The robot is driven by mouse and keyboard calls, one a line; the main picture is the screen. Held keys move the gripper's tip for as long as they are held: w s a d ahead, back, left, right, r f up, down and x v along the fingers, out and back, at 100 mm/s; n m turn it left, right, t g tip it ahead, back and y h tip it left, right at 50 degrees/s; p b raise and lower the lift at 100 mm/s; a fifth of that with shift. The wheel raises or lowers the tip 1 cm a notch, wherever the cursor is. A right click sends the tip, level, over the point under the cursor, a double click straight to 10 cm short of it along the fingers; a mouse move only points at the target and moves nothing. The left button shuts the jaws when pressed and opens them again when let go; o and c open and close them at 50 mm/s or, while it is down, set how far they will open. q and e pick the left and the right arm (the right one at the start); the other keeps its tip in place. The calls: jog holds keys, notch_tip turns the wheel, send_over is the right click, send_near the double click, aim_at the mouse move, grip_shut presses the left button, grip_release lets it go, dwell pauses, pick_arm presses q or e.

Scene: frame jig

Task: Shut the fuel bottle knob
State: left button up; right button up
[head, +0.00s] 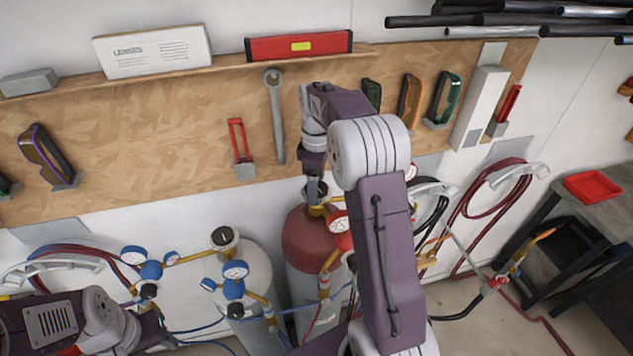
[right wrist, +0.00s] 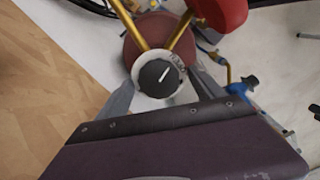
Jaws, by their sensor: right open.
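The fuel bottle is the dark red cylinder (head: 303,238) in the middle of the head view, partly hidden behind my right arm. Its knob (right wrist: 158,77) shows in the right wrist view as a dark round cap with a white pointer line, set in a pale marked ring. My right gripper (right wrist: 163,92) is open, with one finger on each side of the knob. In the head view my right gripper (head: 314,188) points down just above the bottle's top. My left gripper (head: 160,322) is low at the left, and its finger opening is not clear.
A pale grey bottle (head: 250,275) with blue gauges (head: 234,287) stands left of the fuel bottle. A red-rimmed gauge (head: 338,223) sits close to my right arm. Hoses (head: 490,200) hang at the right. A wooden tool board (head: 150,130) is behind.

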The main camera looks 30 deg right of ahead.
jog(key=shift+a, duration=0.1)
jog(key=c, duration=0.3)
jog(key=shift+w+f, duration=0.1)
jog(key=c, duration=1.1)
jog(key=shift+m, duration=0.3)
